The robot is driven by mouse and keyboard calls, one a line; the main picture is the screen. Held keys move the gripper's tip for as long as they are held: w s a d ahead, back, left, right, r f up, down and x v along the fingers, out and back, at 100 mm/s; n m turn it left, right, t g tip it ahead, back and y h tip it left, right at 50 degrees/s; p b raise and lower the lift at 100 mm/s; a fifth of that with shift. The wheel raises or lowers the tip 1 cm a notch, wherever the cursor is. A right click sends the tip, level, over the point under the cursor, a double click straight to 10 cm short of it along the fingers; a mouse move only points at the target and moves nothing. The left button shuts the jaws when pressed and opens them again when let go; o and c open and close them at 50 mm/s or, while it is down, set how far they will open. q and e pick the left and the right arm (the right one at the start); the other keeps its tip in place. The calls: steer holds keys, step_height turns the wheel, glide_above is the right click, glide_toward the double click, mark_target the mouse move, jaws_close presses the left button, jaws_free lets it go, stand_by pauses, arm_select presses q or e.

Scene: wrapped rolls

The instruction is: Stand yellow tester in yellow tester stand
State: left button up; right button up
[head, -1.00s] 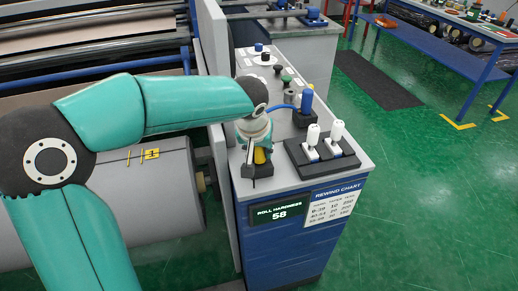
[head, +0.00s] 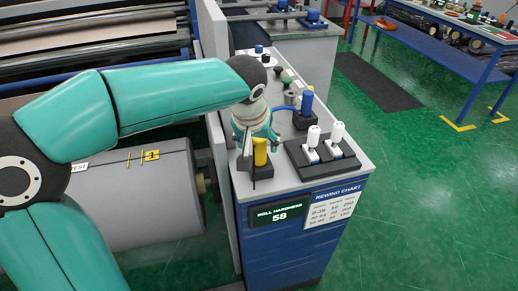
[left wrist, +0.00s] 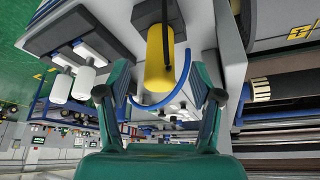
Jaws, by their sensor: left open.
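The yellow tester (head: 260,152) stands upright in its dark stand (head: 263,171) at the near left corner of the grey counter top. In the left wrist view the yellow tester (left wrist: 159,62) hangs from the top of the picture with its dark stand (left wrist: 150,12) behind it. My left gripper (head: 258,138) is just above the tester, pointing down. In the left wrist view its open fingers (left wrist: 160,96) are spread well apart, with the tester's free end between and beyond them, and no finger touches it. My right gripper is not in view.
A dark holder with two white-topped devices (head: 313,137) stands to the right. A blue tester (head: 306,103) with a blue cable (head: 284,107) stands behind. Several knobs line the counter's back. A grey roll (head: 135,200) lies left. The front panel's display (head: 279,214) reads ROLL HARDNESS 58.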

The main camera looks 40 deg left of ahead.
arm_select(q)
steer(key=v, duration=0.6)
steer(key=shift+r, duration=0.3)
steer(key=shift+s+f, duration=0.1)
steer(key=shift+s, duration=0.05)
